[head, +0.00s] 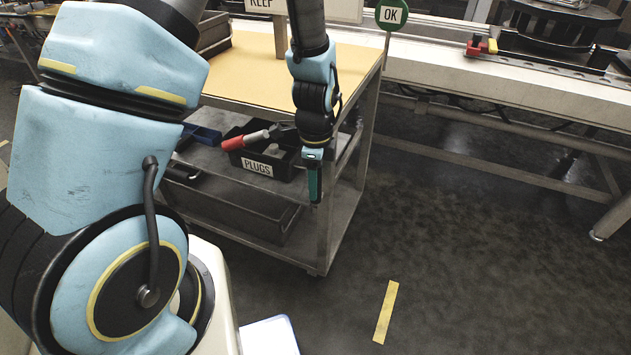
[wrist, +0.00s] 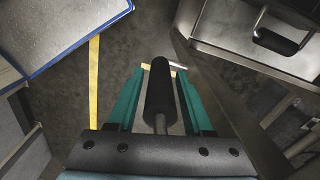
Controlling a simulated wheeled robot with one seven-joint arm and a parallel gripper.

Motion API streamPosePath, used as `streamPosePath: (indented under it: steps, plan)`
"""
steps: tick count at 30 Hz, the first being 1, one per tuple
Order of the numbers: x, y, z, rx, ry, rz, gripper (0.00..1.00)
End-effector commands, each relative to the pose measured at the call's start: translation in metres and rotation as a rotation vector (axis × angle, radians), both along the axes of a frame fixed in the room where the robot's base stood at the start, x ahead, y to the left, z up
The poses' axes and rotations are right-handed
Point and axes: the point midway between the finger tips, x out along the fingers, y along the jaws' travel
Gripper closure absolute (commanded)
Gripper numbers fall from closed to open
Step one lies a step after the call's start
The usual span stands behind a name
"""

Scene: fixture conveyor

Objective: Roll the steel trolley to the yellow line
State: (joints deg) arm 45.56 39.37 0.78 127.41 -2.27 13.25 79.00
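The steel trolley (head: 345,205) stands at the centre of the head view, with a tan top and lower shelves. The yellow line (head: 385,311) is a short strip on the floor, in front and right of the trolley. A yellow strip (wrist: 94,85) also shows on the floor at left in the wrist view. My gripper (head: 314,180) points down by the trolley's near right corner. In the wrist view its teal fingers (wrist: 160,90) are apart, with a black cylindrical grip (wrist: 160,92) between them. Gaps show on both sides of the grip; contact is not visible.
A black bin (head: 275,160) labelled PLUGS and a blue bin (head: 205,136) sit on the trolley shelf. A long conveyor (head: 480,75) stands behind at right. The floor (head: 470,240) right of the trolley is clear. A blue-edged panel (wrist: 50,35) shows in the wrist view.

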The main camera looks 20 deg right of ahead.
Motion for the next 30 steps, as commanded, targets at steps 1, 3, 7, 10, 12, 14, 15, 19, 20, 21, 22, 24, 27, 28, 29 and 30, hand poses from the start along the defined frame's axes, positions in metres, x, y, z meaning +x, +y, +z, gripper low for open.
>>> streamPosePath:
  steps: [1, 3, 7, 10, 12, 14, 15, 19, 20, 21, 22, 24, 27, 28, 29, 30]
  plan:
    - [0.0001, -0.0001, 0.0001, 0.000, 0.000, 0.000, 0.56]
    - [0.0000, 0.0000, 0.0002, 0.000, 0.000, 0.000, 0.64]
    - [0.0000, 0.0000, 0.0002, 0.000, 0.000, 0.000, 0.79]
    - [-0.0001, 0.0001, 0.0002, 0.000, 0.000, 0.000, 0.90]
    - [-0.0001, 0.0001, 0.0002, 0.000, 0.000, 0.000, 0.98]
    - [-0.0001, 0.0001, 0.0002, 0.000, 0.000, 0.000, 1.00]
    - [-0.0001, 0.0001, 0.0002, 0.000, 0.000, 0.000, 1.00]
    - [-0.0002, 0.0001, 0.0003, 0.000, 0.000, 0.000, 1.00]
    - [-0.0002, 0.0001, 0.0003, 0.000, 0.000, 0.000, 1.00]
    - [-0.0002, 0.0001, 0.0003, 0.001, 0.001, 0.000, 1.00]
    - [-0.0002, 0.0001, 0.0003, 0.001, 0.001, 0.000, 1.00]
    - [-0.0003, 0.0002, 0.0003, 0.001, 0.001, 0.000, 1.00]
    - [-0.0003, 0.0002, 0.0003, 0.001, 0.001, 0.000, 1.00]
    - [-0.0003, 0.0002, 0.0003, 0.001, 0.001, 0.000, 1.00]
    - [-0.0003, 0.0002, 0.0003, 0.001, 0.001, 0.000, 1.00]
    - [-0.0003, 0.0002, 0.0003, 0.001, 0.001, 0.000, 1.00]
